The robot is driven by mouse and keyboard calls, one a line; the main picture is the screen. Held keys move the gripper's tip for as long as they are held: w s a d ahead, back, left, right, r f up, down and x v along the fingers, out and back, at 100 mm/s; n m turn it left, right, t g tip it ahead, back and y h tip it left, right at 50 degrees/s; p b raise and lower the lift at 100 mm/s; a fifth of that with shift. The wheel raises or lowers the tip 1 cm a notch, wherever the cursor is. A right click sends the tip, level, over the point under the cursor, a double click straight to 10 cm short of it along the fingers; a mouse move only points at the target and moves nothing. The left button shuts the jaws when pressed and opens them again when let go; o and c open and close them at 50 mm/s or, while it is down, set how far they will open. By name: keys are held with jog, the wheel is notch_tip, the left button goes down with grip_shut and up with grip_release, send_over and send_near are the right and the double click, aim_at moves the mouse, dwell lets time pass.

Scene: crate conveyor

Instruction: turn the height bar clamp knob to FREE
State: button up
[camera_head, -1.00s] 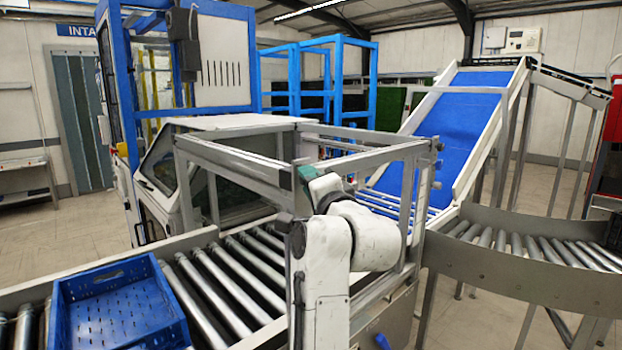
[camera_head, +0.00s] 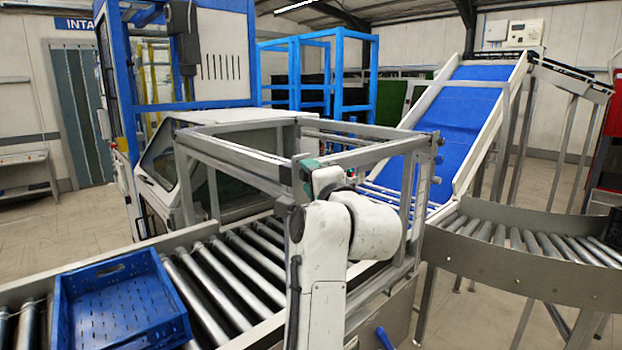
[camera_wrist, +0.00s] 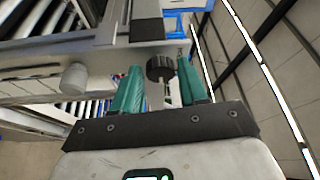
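A black ribbed knob (camera_wrist: 160,68) shows in the wrist view, on the edge of a grey metal bar (camera_wrist: 95,58). I cannot read any FREE mark or pointer. My gripper (camera_wrist: 159,72) has two green fingers, one on each side of the knob. Gaps show between the fingers and the knob, so it is open and not clamped. I cannot tell how deep the knob sits between them. In the head view only a bit of green finger (camera_head: 309,163) shows by the metal frame's near corner post; my arm hides the knob.
The grey metal frame (camera_head: 235,157) stands over the roller conveyor (camera_head: 215,275), close to my arm. A blue crate (camera_head: 118,265) sits on the rollers at left. A pale round peg (camera_wrist: 75,77) sticks out left of the knob. A blue inclined belt (camera_head: 455,120) rises behind.

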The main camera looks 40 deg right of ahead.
jog(key=shift+o, duration=1.3)
jog(key=b+v, duration=0.3)
jog(key=v, duration=0.7)
jog(key=shift+s+a, duration=0.2)
jog(key=shift+s, duration=0.1)
jog(key=shift+f, duration=0.1)
jog(key=s+a+f+n+g+y, duration=0.2)
jog(key=f+n+g, duration=0.3)
jog(key=f, duration=0.9)
jog(key=s+a+f+n+g+y, duration=0.1)
jog(key=a+f+n+g+y, duration=0.1)
jog(key=f+n, duration=0.8)
jog(key=s+a+f+n+g+y, duration=0.1)
jog(key=s+a+f+n+g, duration=0.1)
jog(key=s+f, duration=1)
jog(key=s+a+f+n+g+y, duration=0.1)
jog(key=s+a+f+n+g, duration=0.2)
jog(key=s+f+g, duration=0.4)
jog(key=s+a+f, duration=0.1)
jog(key=s+f, duration=0.4)
jog(key=f, duration=0.2)
jog(key=shift+a+f+y, duration=0.35)
jog(key=shift+y, duration=0.05)
